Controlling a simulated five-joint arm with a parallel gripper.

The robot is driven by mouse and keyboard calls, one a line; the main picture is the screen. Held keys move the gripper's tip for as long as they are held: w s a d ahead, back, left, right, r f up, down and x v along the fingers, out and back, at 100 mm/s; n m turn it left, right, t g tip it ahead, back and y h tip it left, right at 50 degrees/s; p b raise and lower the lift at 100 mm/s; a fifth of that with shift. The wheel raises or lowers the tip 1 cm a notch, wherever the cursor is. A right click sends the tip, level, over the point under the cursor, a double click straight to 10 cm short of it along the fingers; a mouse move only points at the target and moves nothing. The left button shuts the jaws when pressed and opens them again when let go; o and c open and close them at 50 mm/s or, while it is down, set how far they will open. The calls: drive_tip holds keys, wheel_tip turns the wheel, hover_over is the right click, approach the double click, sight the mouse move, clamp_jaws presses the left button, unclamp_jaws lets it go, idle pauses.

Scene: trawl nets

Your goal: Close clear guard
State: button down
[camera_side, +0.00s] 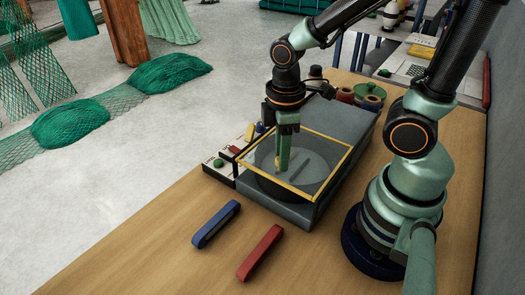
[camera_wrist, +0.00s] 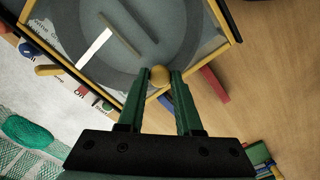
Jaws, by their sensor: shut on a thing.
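The clear guard (camera_side: 332,172) is a see-through pane in a yellow frame. It lies over the top of a grey box (camera_side: 345,130) on the wooden bench, nearly flat; I cannot tell whether its edge fully touches the box. A dark round plate with a bar on it shows through the pane. My gripper (camera_side: 283,165) points straight down at the guard. In the wrist view its green fingers (camera_wrist: 159,82) are shut on a round yellow knob (camera_wrist: 159,75) near the frame's edge. The guard's frame (camera_wrist: 228,22) also shows there.
A blue bar (camera_side: 216,224) and a red bar (camera_side: 260,252) lie on the bench in front of the box. A card with small coloured pieces (camera_side: 219,163) is beside the box's left side. Spools (camera_side: 370,94) stand behind it.

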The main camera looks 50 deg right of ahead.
drive_tip(key=shift+a, duration=0.25)
drive_tip(key=c, duration=0.6)
unclamp_jaws()
wheel_tip(320, 180, up, 12)
drive_tip(key=shift+r, duration=0.1)
drive_tip(key=w+d+m+t, duration=0.1)
drive_tip(key=m+t, duration=0.1)
drive_tip(key=m, duration=0.1)
drive_tip(key=w+d+m+t, duration=0.1)
drive_tip(key=m, duration=0.2)
drive_tip(key=w+d+m+t, duration=0.1)
drive_tip(key=w+m+t, duration=0.1)
drive_tip(key=shift+d+r+m+t, duration=0.25)
drive_tip(key=shift+d+m+t, duration=0.05)
drive_tip(key=shift+d+m, duration=0.1)
